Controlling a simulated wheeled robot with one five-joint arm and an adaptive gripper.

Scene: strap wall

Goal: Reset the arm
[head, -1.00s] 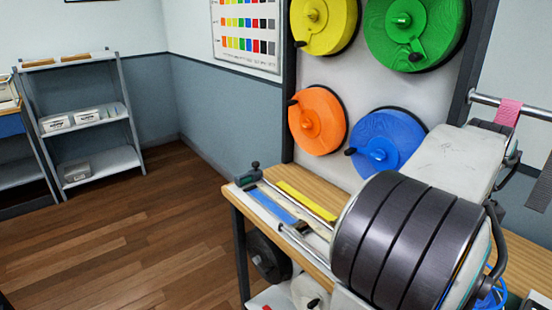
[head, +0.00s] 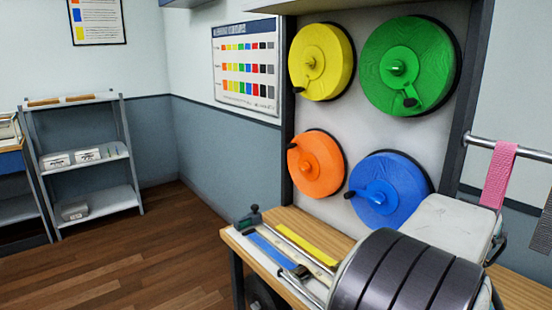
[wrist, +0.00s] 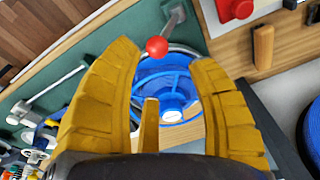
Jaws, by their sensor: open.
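My gripper (wrist: 168,75) is open in the wrist view, its two yellow ribbed fingers spread apart with nothing held between them. Beyond the fingers is a blue round wire-like thing (wrist: 165,85) with a white centre, partly hidden by the fingers. A red ball-tipped lever (wrist: 156,47) shows just past the left fingertip; I cannot tell how far off it is. In the head view my dark banded arm link fills the lower right, and my gripper is not visible there.
Yellow (head: 322,60), green (head: 408,65), orange (head: 317,163) and blue (head: 388,190) strap reels hang on a wall panel above a wooden bench (head: 512,290). A pink strap (head: 497,175) hangs on a rail at right. Grey shelves (head: 85,160) stand at left; the floor between is clear.

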